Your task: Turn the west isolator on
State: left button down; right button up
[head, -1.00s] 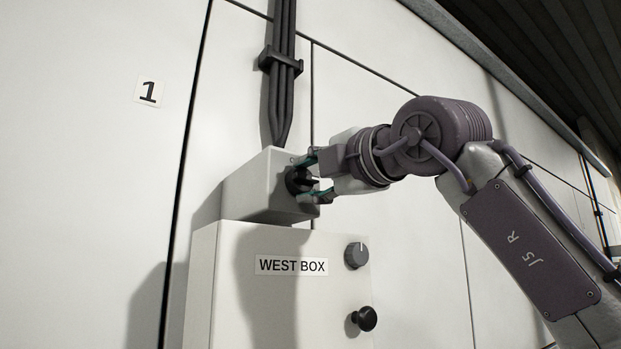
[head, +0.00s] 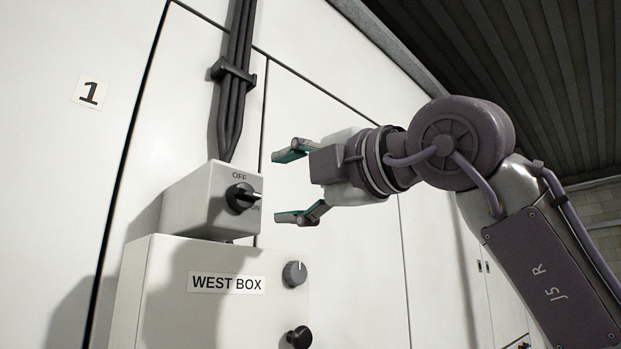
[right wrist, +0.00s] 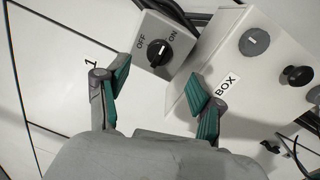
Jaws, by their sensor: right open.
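The west isolator is a small grey box (head: 195,203) with a black rotary knob (head: 241,198), mounted just above the box labelled WEST BOX (head: 160,290). OFF is printed above the knob and ON to its right. The knob's white mark points right, towards ON. The right wrist view also shows the knob (right wrist: 160,53), its mark towards ON. My right gripper (head: 277,187) is open and empty, to the right of the knob and clear of it. Its teal-padded fingers also show in the right wrist view (right wrist: 158,78). My left gripper is not in view.
WEST BOX carries a grey dial (head: 294,273) and a black round knob (head: 299,337) on its front. Black cables (head: 235,90) run up the wall from the isolator. A number 1 label (head: 91,92) is at left. The wall right of the isolator is clear.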

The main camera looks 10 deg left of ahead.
jog(key=v, duration=0.4)
jog(key=shift+s, duration=0.1)
dwell(0.4)
